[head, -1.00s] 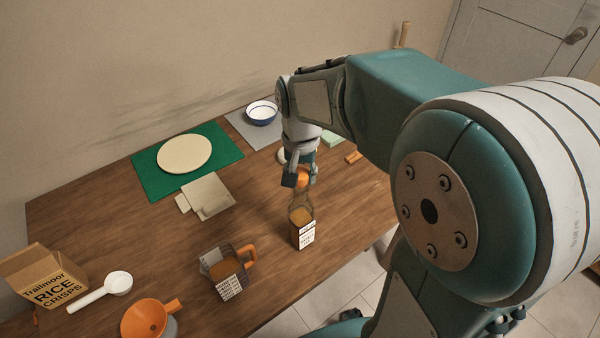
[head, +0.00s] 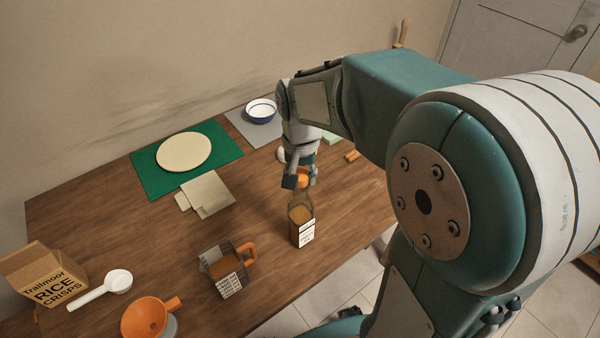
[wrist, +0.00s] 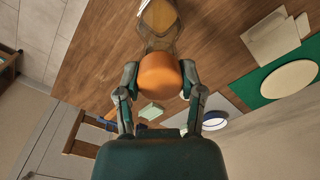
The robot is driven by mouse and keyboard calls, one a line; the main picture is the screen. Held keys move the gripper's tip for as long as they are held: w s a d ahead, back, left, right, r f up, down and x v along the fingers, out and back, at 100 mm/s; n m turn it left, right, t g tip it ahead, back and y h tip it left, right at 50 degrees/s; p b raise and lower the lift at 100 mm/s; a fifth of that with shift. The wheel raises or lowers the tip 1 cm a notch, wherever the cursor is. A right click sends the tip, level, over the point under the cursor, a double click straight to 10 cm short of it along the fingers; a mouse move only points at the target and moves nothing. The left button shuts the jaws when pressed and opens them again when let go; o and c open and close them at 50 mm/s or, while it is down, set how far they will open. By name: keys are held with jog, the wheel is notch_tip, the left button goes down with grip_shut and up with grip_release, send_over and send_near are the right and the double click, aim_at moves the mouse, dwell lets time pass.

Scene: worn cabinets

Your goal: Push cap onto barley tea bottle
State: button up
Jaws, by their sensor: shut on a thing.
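The barley tea bottle (head: 301,222), clear with brown tea and a white label, stands upright on the wooden table. My gripper (head: 302,180) is above the bottle's top, pointing down, and is shut on the orange cap (head: 303,177). In the wrist view the orange cap (wrist: 160,75) sits between the two fingertips, with the bottle (wrist: 159,16) just beyond it. The cap hides the bottle's mouth there, and I cannot tell whether cap and bottle touch.
A pitcher (head: 222,272) with an orange handle stands left of the bottle. An orange funnel (head: 146,319), white scoop (head: 117,282) and cereal box (head: 45,278) are at lower left. A green mat (head: 150,179) with a cream disc and a bowl (head: 261,111) are behind. The table's front edge is close.

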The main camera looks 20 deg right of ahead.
jog(key=shift+f, duration=0.2)
jog(key=o, duration=0.8)
jog(key=shift+o, duration=0.2)
jog(key=shift+r, duration=0.1)
jog(key=shift+r, duration=2.95)
jog(key=s+r+n+t, duration=0.1)
jog(key=s+n+t, duration=0.1)
jog(key=s, duration=0.5)
jog(key=s+r+n+t, duration=0.2)
jog(key=s+n+t, duration=0.1)
jog(key=s, duration=0.4)
jog(key=shift+r+t, duration=0.25)
jog(key=shift+t, duration=0.05)
